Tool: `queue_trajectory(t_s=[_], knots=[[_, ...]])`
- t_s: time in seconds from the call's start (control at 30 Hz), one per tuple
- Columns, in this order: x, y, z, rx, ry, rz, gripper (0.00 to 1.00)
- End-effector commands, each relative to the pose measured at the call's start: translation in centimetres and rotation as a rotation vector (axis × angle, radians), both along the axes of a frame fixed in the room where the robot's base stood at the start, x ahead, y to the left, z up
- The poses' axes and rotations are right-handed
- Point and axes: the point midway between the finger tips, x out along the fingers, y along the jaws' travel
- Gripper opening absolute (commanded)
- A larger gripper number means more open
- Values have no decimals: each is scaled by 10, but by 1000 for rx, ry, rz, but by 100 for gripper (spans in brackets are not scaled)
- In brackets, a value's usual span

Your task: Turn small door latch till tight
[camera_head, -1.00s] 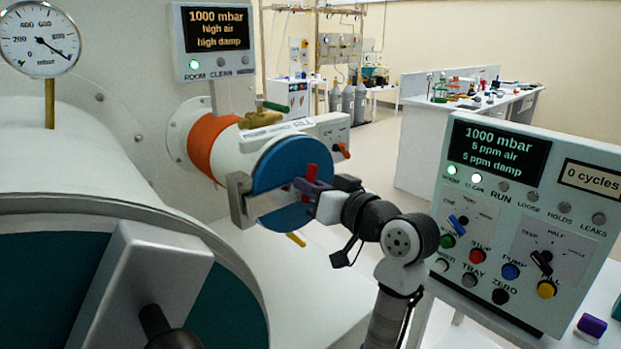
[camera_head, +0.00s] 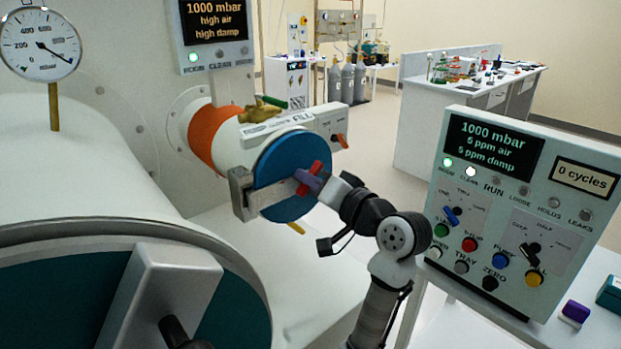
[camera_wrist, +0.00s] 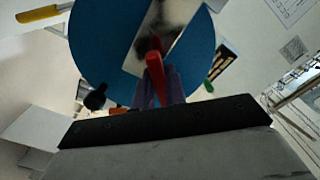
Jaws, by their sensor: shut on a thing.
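The small door (camera_head: 283,163) is a blue disc on the end of the white and orange tube, crossed by a grey metal bar (camera_head: 242,190). The red latch (camera_head: 317,166) sits near the disc's middle and lies tilted, upper right to lower left. My gripper (camera_head: 308,181), with purple fingers, is shut on the latch from the front. In the wrist view the red latch (camera_wrist: 155,68) stands between the purple fingers, with the blue door (camera_wrist: 100,45) behind. The fingers hide part of the latch.
A control panel (camera_head: 500,215) stands close to the right of my arm. The large door (camera_head: 60,300) fills the lower left. A yellow handle (camera_head: 282,220) projects below the small door. A bench (camera_head: 465,100) stands far back.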

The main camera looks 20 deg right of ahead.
Motion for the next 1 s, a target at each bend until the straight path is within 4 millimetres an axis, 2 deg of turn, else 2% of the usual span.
queue_trajectory(t_s=[0.33, 0.37, 0.5, 0.83, 1.0], knots=[[0, 0, 0, 4, 1, 0, 0], [0, 0, 0, 4, 1, 0, 15], [0, 0, 0, 4, 1, 0, 34], [-2, -1, 0, 2, 0, -1, 35], [-21, -9, -2, 1, -2, -4, 35]])
